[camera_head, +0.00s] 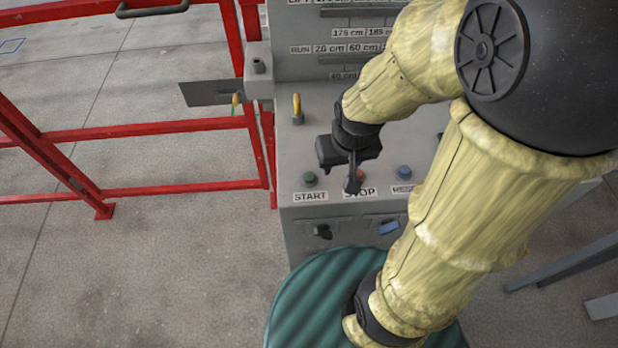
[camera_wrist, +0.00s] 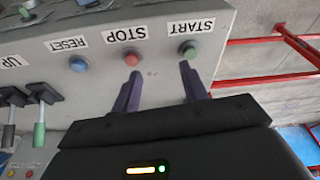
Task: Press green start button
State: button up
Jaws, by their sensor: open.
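The green start button (camera_head: 310,179) sits on the front of the grey control panel (camera_head: 300,145), above its START label. In the wrist view the same green button (camera_wrist: 190,53) is just beyond one fingertip. My gripper (camera_head: 353,170) is above the panel near the red stop button (camera_head: 359,175), which it partly hides in the head view. In the wrist view my gripper (camera_wrist: 160,80) is open and empty, with one finger toward the red stop button (camera_wrist: 131,59) and the other toward the green one. I cannot tell whether the fingertips touch anything.
A blue reset button (camera_head: 404,172) is right of stop. A yellow-topped lever (camera_head: 297,107) stands behind the start button. Black and blue switches (camera_head: 388,228) are on the panel's front face. Red railings (camera_head: 150,133) border the left side. The floor at lower left is clear.

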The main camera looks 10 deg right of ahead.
dwell(0.4)
grip_shut()
dwell(1.5)
